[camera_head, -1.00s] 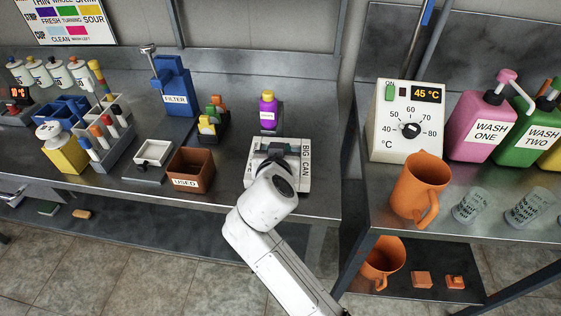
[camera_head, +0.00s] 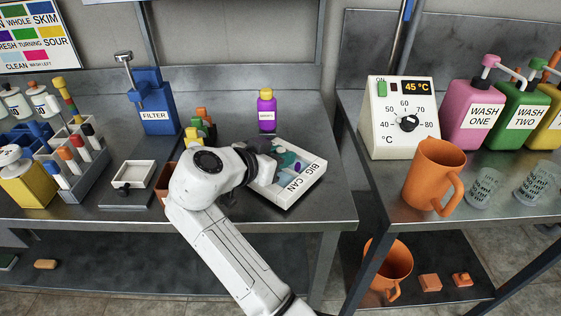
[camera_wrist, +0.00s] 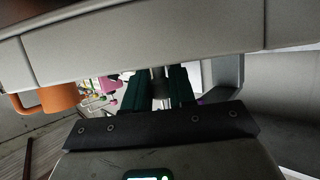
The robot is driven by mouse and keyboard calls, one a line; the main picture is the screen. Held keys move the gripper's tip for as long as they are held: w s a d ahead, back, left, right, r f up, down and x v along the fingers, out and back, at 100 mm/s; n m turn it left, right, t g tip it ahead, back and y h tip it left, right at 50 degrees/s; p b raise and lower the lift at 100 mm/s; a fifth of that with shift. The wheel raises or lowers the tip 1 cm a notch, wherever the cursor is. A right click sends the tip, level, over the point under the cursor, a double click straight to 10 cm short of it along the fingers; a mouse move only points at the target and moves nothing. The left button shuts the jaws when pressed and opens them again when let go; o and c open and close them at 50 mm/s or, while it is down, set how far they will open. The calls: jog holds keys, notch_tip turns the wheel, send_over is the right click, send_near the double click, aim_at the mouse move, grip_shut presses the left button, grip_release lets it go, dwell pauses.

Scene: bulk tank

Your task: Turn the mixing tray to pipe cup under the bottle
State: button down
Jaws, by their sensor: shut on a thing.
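The white mixing tray (camera_head: 272,191), marked BIG CAN, sits askew near the bench's right front edge in the head view, its label side facing lower right. Teal shapes and a small purple spot (camera_head: 297,167) show in it; I cannot tell which cup is which. My gripper (camera_head: 272,160) is at the tray's upper left part, largely hidden by my wrist. In the wrist view my green fingers (camera_wrist: 161,88) are shut around a grey upright part, seemingly the tray's.
A brown box (camera_head: 165,180), partly behind my arm, and a small white dish (camera_head: 134,175) stand left. The blue filter stand (camera_head: 155,105) is behind. Right, across a gap, are a temperature box (camera_head: 398,120) and an orange jug (camera_head: 434,175). Bench right of the bottle is clear.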

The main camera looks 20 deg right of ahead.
dwell(0.4)
jog(key=c, duration=1)
grip_release()
jog(key=shift+m, duration=0.3)
jog(key=shift+g, duration=0.3)
jog(key=v, duration=1)
jog(key=shift+s+a, duration=0.2)
jog(key=shift+a, duration=0.2)
jog(key=shift+f, duration=0.1)
